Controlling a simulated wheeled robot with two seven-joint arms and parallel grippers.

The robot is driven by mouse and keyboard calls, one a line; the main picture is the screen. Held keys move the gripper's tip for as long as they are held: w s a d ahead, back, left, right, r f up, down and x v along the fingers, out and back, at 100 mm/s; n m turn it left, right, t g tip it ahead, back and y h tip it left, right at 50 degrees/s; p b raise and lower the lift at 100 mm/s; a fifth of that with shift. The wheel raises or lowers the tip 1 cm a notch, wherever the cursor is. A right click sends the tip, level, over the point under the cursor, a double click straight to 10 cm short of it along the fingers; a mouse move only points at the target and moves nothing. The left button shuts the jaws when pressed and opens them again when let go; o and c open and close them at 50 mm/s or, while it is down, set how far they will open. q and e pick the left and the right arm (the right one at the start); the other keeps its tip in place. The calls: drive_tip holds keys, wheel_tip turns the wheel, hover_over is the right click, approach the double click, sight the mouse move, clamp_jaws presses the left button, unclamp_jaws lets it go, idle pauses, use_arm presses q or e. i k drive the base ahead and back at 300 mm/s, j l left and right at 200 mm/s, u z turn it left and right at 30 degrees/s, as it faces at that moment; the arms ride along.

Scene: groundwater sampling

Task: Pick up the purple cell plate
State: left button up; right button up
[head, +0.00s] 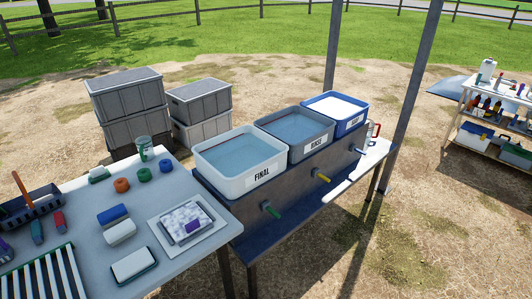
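A small purple piece (193,226), which looks like the purple cell plate, lies on a grey-white marbled pad. The pad sits in a shallow white tray (161,234) near the right edge of the light grey table at the left. Another purple item (5,248) shows at the left picture edge, partly cut off; I cannot tell what it is. Neither of my grippers is in view.
The table (85,205) also holds blue and white blocks, coloured rings, a clear cup (144,148), a dark rack (30,207) and a striped rack (45,275). Beside it stand the FINAL basin (256,176) and two more basins. Grey crates (125,95) stand behind.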

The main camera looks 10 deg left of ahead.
sight(186, 221)
drive_tip(key=i+l, duration=0.35)
drive_tip(key=i, duration=0.15)
drive_tip(key=i+l, duration=0.35)
drive_tip(key=i, duration=0.15)
